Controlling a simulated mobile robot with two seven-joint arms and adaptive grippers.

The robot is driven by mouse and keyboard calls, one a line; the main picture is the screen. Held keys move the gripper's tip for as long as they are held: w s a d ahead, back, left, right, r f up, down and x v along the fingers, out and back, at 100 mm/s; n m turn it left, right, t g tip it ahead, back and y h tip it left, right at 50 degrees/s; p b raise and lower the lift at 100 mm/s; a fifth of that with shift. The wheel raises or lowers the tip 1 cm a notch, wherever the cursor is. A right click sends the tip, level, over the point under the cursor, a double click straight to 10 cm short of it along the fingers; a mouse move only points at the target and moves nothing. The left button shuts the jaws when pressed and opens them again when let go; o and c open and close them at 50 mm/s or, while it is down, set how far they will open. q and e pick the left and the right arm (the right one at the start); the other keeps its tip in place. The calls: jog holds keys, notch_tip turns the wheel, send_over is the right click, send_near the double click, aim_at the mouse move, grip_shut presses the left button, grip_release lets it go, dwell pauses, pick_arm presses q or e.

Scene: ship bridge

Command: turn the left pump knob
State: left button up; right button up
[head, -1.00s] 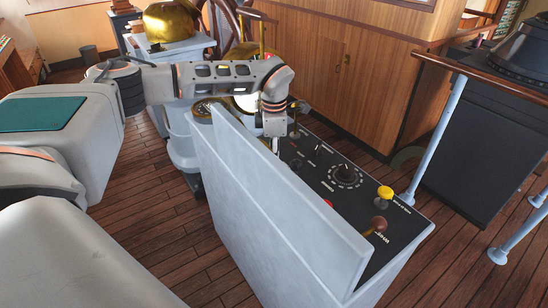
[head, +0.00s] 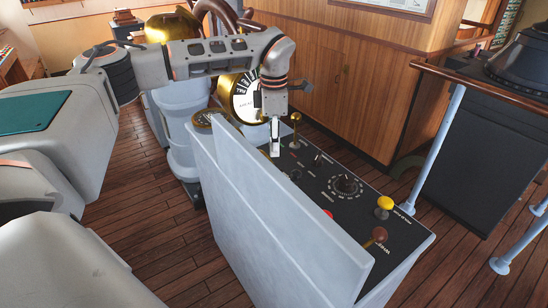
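The console's black control panel (head: 372,210) carries several small dark knobs, including one at its left edge (head: 295,175) and one further back (head: 318,160). Their labels are too small to read, so I cannot tell which is the left pump knob. My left gripper (head: 275,149) points down over the far left end of the panel, behind the raised grey console wall. Its fingers look narrow from this side, and I cannot tell whether they are open or touch anything. The wall hides part of the panel. My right gripper is out of view.
A brass-topped lever (head: 296,118) stands just right of my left gripper. A round dial (head: 346,185), a yellow knob (head: 385,203) and a brown-knobbed lever (head: 376,237) are nearer. The grey wall (head: 285,205) rises along the panel's left side. A railing (head: 437,145) stands right.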

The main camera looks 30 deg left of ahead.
pick_arm(q)
jog(key=shift+r, duration=1.45)
